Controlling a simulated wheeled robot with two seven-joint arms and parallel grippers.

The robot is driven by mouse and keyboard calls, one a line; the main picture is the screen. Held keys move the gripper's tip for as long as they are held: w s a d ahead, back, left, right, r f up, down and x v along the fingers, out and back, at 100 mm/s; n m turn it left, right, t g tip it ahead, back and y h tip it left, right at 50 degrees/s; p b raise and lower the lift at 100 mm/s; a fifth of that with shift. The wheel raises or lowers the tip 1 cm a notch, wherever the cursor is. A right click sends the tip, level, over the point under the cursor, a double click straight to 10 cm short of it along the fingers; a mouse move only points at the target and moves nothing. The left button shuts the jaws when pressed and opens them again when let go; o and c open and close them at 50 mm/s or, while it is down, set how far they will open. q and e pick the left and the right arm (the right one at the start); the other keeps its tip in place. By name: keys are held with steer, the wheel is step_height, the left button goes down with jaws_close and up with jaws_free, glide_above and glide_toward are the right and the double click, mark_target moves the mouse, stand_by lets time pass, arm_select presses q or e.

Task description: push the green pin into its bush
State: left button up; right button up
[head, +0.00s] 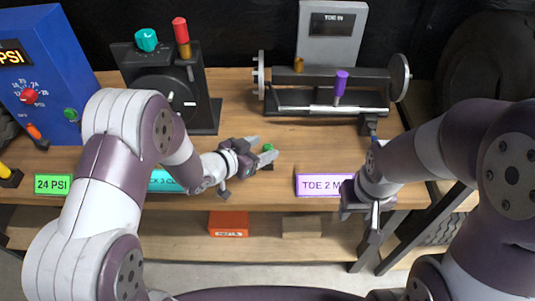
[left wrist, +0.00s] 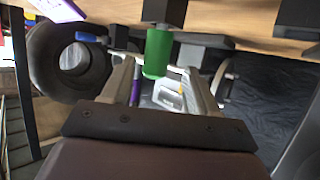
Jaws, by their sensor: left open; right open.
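The green pin (head: 268,148) stands near the front of the bench, and only its top shows in the head view. In the left wrist view the green pin (left wrist: 158,52) is a short cylinder in line with a black block (left wrist: 165,11). How deep it sits there I cannot tell. My left gripper (head: 264,149) is open, its two fingers on either side of the green pin. In the left wrist view the fingers (left wrist: 160,72) show gaps beside the pin. My right gripper (head: 370,218) is open and empty at the bench's front edge, right of the purple-framed label.
A black roller fixture (head: 330,78) with a purple-topped pin (head: 340,84) stands behind. A black device (head: 165,90) with teal and red knobs and a blue PSI box (head: 42,70) stand left. Bare bench (head: 310,140) lies right of the green pin. A lower shelf holds an orange box (head: 228,223).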

arm_select(q)
steer(key=x, duration=0.4)
steer(key=shift+d+f, duration=0.15)
steer(key=shift+d, duration=0.15)
steer(key=shift+s, duration=0.15)
steer(key=shift+c, duration=1.2)
steer(key=c, duration=0.8)
